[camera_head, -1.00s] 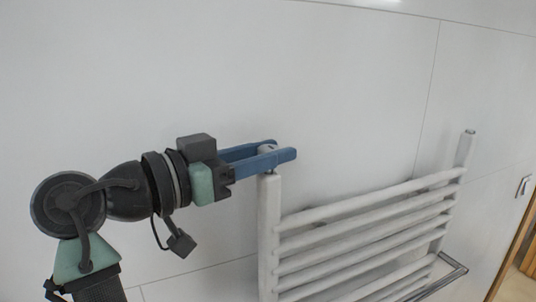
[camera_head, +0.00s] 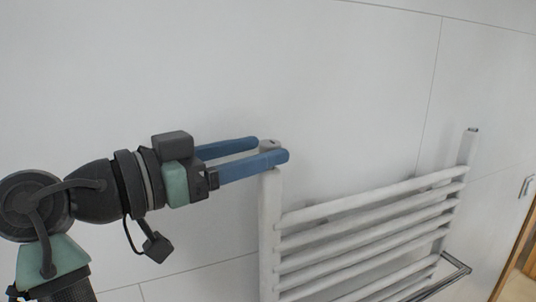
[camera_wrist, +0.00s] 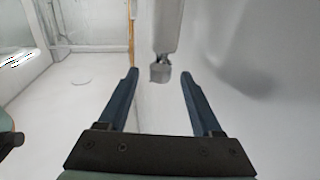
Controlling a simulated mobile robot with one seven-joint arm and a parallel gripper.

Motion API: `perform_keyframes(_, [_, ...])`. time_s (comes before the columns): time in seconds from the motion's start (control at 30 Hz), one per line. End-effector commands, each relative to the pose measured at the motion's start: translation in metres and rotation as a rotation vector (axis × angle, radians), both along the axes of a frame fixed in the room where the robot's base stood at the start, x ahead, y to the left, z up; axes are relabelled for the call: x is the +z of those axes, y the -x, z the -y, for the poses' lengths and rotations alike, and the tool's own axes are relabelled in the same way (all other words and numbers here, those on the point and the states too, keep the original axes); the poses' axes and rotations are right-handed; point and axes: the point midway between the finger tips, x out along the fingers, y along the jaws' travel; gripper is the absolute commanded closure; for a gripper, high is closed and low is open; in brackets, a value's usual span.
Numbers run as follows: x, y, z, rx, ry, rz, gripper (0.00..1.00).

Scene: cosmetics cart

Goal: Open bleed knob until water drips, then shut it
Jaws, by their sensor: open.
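The bleed knob (camera_head: 269,144) is a small light-grey cap on top of the near upright post (camera_head: 270,225) of a white towel radiator. My gripper (camera_head: 271,149) is open, its two blue fingers level with the top of the post. In the wrist view the knob (camera_wrist: 160,73) shows between and just beyond the fingertips (camera_wrist: 159,74), with a gap on both sides. The near finger partly hides the knob's lower part in the head view. I see no water drops.
The radiator's several white bars (camera_head: 365,213) run right to a far post (camera_head: 468,150). A metal rail (camera_head: 455,268) sits low at the right. A pale tiled wall (camera_head: 340,80) stands close behind. The space above the radiator is clear.

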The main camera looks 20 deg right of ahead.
Motion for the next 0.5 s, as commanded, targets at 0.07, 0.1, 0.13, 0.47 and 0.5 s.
perform_keyframes(0.07, [-0.005, 0.004, -0.02, 0.006, 0.001, 0.001, 0.34])
perform_keyframes(0.1, [-0.005, 0.007, -0.029, 0.005, -0.001, 0.003, 0.34])
perform_keyframes(0.13, [-0.005, 0.009, -0.035, 0.005, 0.0, 0.002, 0.34])
perform_keyframes(0.47, [-0.002, 0.025, -0.09, 0.001, 0.001, -0.002, 0.34])
perform_keyframes(0.5, [-0.002, 0.026, -0.093, 0.001, 0.0, -0.002, 0.34])
